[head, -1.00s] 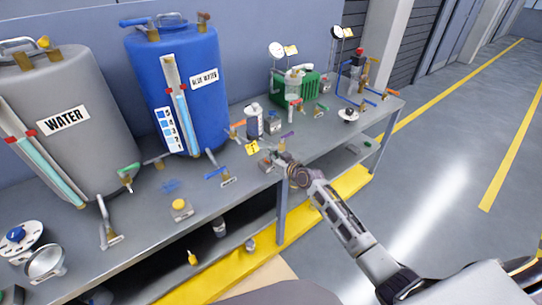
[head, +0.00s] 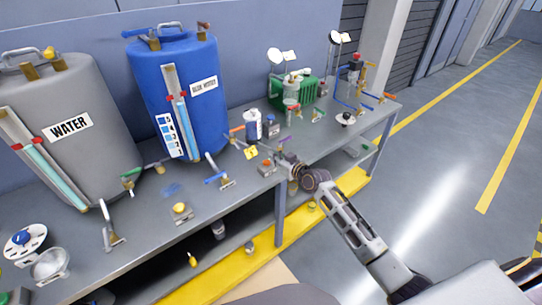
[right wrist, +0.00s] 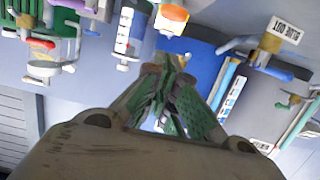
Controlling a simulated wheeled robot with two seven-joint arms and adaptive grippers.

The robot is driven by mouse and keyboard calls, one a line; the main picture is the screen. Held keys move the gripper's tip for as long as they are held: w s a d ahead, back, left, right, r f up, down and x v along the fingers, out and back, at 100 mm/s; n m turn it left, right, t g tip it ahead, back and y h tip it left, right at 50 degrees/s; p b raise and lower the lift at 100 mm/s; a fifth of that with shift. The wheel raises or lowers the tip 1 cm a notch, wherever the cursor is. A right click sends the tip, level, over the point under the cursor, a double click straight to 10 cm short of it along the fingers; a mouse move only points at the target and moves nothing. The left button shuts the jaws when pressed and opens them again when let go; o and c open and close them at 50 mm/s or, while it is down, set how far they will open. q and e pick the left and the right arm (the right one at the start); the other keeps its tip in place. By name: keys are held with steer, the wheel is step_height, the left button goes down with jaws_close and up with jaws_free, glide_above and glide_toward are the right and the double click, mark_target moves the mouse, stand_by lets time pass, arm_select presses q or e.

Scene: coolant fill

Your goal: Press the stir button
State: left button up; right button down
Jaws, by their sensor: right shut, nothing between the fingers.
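A small box with an orange-red button (head: 267,162) stands near the front edge of the bench. No label that marks it as the stir button is legible. In the right wrist view an orange-topped piece (right wrist: 172,13) shows just beyond the fingertips. My right gripper (head: 281,159) is shut and empty, just right of the orange-red button in the head view, with a small gap. Its green-padded fingers (right wrist: 172,75) come together in the wrist view. Another box with a yellow button (head: 180,208) stands further left. My left gripper is not in view.
The grey water tank (head: 65,125) and the blue tank (head: 207,105) stand behind. Levered valves line the bench front (head: 150,235). The floor at right is clear.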

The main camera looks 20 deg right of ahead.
steer(key=v, duration=0.6)
steer(key=shift+r, duration=0.15)
steer(key=shift+s, duration=0.1)
stand_by(0.7)
